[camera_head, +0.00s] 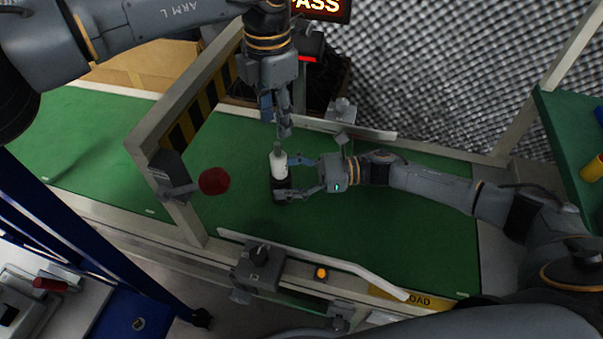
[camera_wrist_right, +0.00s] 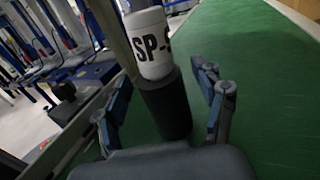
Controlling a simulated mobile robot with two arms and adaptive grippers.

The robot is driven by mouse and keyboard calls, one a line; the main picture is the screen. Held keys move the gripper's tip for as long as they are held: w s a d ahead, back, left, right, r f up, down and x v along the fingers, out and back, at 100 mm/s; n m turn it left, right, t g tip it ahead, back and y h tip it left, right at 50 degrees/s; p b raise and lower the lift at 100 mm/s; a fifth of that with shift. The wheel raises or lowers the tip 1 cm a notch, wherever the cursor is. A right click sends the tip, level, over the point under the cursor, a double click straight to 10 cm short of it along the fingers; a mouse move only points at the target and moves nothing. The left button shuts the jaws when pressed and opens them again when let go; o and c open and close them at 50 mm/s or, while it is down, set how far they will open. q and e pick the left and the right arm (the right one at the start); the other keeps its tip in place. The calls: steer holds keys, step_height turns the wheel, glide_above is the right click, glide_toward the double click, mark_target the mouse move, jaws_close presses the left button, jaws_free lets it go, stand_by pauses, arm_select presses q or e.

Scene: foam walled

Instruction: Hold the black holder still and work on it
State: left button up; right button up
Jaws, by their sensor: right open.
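The black holder (camera_head: 281,184) stands on the green belt with a white bottle (camera_head: 279,164) upright in it. In the right wrist view the holder (camera_wrist_right: 168,108) is a black cylinder, and the bottle (camera_wrist_right: 150,45) above it bears black letters starting "SP-". My right gripper (camera_head: 287,178) is open, with one finger on each side of the holder; the wrist view shows green between the holder and the right-hand finger. My left gripper (camera_head: 281,131) points down just above the bottle's top. Its fingers are seen nearly edge-on, so their opening and any contact with the bottle are unclear.
A frame with black and yellow stripes (camera_head: 196,118) spans the belt (camera_head: 400,210) on the left, with a dark red disc (camera_head: 214,181) sticking out from its post. Pale guide rails (camera_head: 330,265) run along both belt edges. The belt right of the front rail is clear.

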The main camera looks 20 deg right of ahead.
steer(key=shift+a, duration=0.3)
